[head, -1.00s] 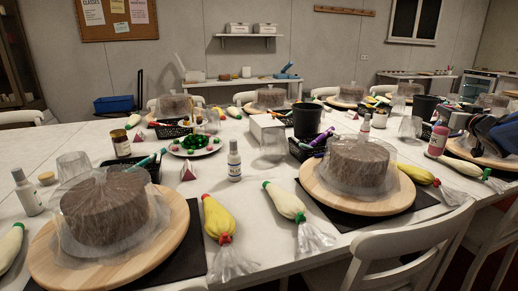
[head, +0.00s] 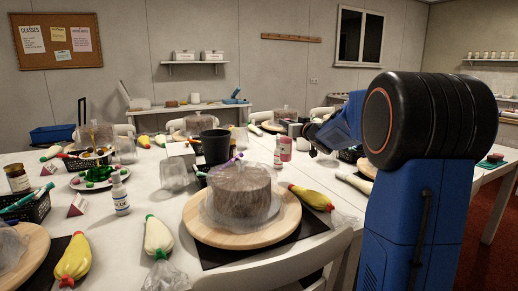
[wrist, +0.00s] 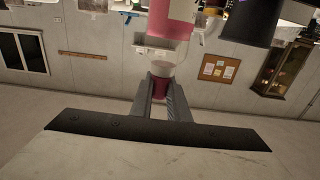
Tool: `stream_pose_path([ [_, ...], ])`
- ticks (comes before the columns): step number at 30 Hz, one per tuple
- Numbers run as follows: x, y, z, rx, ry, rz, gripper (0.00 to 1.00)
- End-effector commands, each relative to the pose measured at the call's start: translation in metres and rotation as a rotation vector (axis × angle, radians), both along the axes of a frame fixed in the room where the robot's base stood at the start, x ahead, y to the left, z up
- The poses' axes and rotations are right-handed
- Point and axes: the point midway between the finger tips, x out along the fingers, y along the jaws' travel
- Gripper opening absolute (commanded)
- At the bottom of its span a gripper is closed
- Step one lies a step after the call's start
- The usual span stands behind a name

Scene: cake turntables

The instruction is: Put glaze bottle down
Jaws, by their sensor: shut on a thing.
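A pink bottle with a clear neck and dark red cap, which I take to be the glaze bottle (wrist: 170,22), shows upside down at the top of the wrist view. My gripper (wrist: 160,88) is shut on it at the cap end, with one finger on each side. In the head view the pink bottle (head: 286,150) is right of centre, close to the end of my arm. My fingers are too small and dark there to make out. I cannot tell whether the bottle's base touches the table.
A covered cake (head: 240,189) on a wooden turntable (head: 204,230) and a yellow piping bag (head: 312,198) are nearer. A black pot (head: 215,147) stands farther left. The white table is crowded.

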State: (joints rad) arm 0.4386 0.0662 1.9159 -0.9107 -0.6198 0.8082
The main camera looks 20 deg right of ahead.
Motion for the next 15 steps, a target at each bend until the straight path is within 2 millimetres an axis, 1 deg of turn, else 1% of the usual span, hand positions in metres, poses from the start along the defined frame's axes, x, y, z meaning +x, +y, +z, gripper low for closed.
stream_pose_path([
  [3, 0.0, 0.0, -0.022, 0.003, 0.002, 0.0, 0.0],
  [6, 0.0, 0.0, -0.038, 0.003, 0.001, 0.001, 0.0],
  [9, 0.0, 0.0, -0.048, 0.001, 0.001, 0.0, 0.0],
  [15, 0.0, 0.0, -0.06, 0.002, 0.0, 0.0, 0.0],
])
